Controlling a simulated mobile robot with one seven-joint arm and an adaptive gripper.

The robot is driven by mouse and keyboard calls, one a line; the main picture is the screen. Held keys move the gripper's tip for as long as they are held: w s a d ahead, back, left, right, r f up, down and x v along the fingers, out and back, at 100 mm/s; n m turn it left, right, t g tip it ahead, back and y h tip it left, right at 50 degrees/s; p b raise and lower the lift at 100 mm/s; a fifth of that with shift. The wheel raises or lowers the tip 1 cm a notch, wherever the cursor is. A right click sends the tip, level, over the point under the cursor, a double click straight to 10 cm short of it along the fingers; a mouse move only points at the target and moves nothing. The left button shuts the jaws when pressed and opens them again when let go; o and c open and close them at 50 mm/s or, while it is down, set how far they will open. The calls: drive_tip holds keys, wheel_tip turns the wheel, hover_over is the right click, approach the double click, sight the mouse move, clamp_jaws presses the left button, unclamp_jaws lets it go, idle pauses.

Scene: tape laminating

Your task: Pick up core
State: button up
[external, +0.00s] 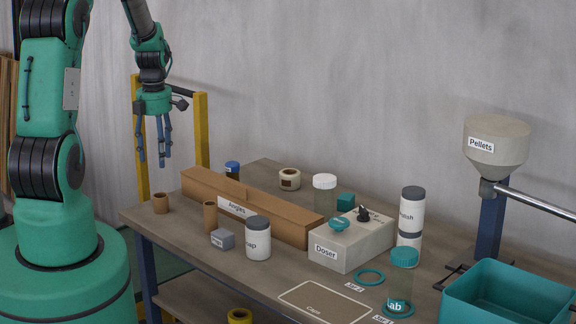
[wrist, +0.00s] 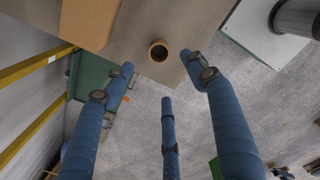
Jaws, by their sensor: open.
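A short brown cardboard core (external: 161,203) stands upright on the table's left corner in the external view. In the wrist view a round brown core (wrist: 158,51) with a dark hole shows near the table edge, close to the gap between my fingertips. A taller brown tube (external: 210,216) stands to the right of the short core, in front of the cardboard box. My gripper (external: 152,160) hangs with its blue fingers pointing down, above and apart from the short core. Its fingers (wrist: 161,75) are spread and empty in the wrist view.
A long cardboard box (external: 270,214) labelled Angles lies behind the taller tube. The Doser box (external: 345,246) is further right. A yellow frame (external: 201,145) stands behind my gripper.

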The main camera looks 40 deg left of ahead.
sight(160, 195)
drive_tip(key=shift+f+b, duration=0.75)
drive_tip(key=shift+f, duration=3.55)
drive_tip(key=shift+w+f+b, duration=0.1)
drive_tip(key=shift+f+b, duration=0.65)
drive_tip(key=shift+f, duration=1.85)
drive_tip(key=shift+c, duration=0.3)
drive_tip(key=c, duration=0.9)
